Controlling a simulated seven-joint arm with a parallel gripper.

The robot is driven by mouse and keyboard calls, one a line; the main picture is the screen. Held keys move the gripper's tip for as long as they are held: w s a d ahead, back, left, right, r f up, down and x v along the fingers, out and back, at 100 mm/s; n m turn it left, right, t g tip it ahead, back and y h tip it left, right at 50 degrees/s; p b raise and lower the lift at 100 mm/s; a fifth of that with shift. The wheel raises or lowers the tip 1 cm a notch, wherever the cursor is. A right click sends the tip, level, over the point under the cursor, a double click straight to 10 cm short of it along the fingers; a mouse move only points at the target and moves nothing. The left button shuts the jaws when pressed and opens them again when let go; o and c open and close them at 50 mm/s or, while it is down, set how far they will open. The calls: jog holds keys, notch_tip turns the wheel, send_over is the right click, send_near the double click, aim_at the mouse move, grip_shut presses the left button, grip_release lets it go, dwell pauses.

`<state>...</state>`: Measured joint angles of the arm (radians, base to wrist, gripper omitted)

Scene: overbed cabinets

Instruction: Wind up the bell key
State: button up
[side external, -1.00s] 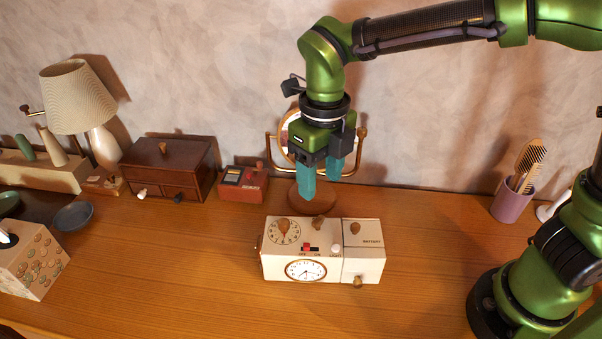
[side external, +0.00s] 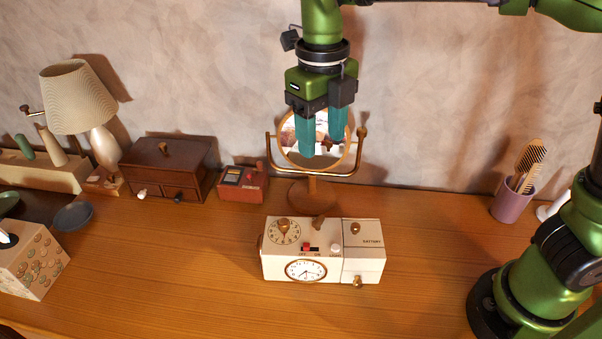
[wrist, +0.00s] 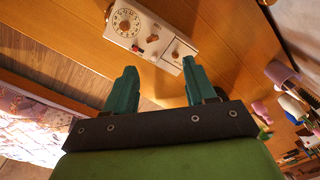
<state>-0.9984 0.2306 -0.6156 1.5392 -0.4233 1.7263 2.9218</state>
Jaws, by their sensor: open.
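A cream clock box (side external: 300,262) stands on the wooden table, with a round clock face (side external: 306,270) on its front. Its top has a numbered dial with a wooden knob (side external: 284,229), a red-and-black switch (side external: 310,249), a white button (side external: 336,248) and a battery lid with a knob (side external: 355,228). A wooden key-like knob (side external: 318,223) sticks up at the back edge; I cannot tell whether it is the bell key. My gripper (side external: 321,147) is open and empty, pointing down above and behind the box. The wrist view shows the box (wrist: 150,30) beyond the teal fingers (wrist: 159,66).
A round mirror on a wooden stand (side external: 312,192) is right behind the box, close to my fingers. A small red box (side external: 244,184) and a brown drawer chest (side external: 170,165) stand left. A purple cup with combs (side external: 512,203) is right. The table front is clear.

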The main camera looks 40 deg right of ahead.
aim_at(318, 218)
jog(key=w+f+n+g+h, duration=0.1)
jog(key=w+n+g, duration=0.15)
jog(key=n, duration=1.15)
jog(key=w+f+n+g, duration=0.1)
jog(key=w+n, duration=0.3)
jog(key=n, duration=1)
jog(key=s+f+n, duration=0.2)
jog(key=f+n, duration=0.1)
jog(key=f, duration=0.1)
jog(key=s+a+f+n, duration=0.1)
jog(key=s+f+n, duration=0.2)
jog(key=f, duration=0.2)
jog(key=s+f+n, duration=0.2)
jog(key=f+n, duration=0.1)
jog(key=f, duration=0.2)
jog(key=shift+s+a+g+y, duration=0.15)
jog(key=shift+s+g+y, duration=0.05)
jog(key=shift+g+y, duration=0.15)
